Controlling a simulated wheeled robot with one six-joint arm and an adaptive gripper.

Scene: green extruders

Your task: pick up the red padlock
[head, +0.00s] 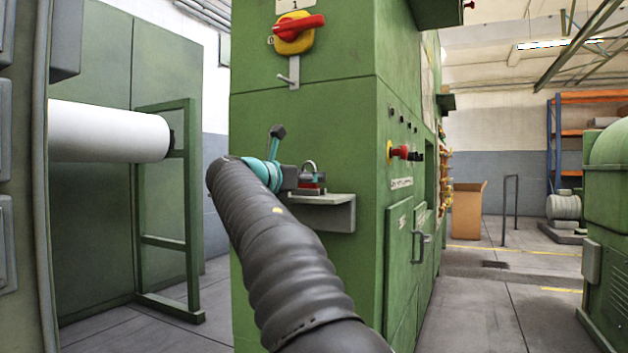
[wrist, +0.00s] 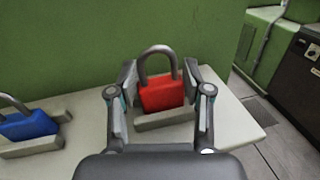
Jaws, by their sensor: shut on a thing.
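The red padlock (wrist: 163,95) stands upright on a small pale shelf (wrist: 236,127), its grey shackle up, behind a low grey bar. My gripper (wrist: 161,88) is around it, with one finger at each side, shut on its body. In the head view the padlock (head: 312,186) shows small on the shelf (head: 340,200) on the green cabinet's front. My gripper (head: 291,178) is beside it there, and its fingers are partly hidden. The padlock appears to be still at shelf height.
A blue padlock (wrist: 28,124) stands on the shelf to the left, behind another grey bar (wrist: 32,147). The green cabinet wall (wrist: 120,30) is close behind. A red and yellow rotary switch (head: 296,30) and a small lever (head: 291,75) are above the shelf. Open floor lies right.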

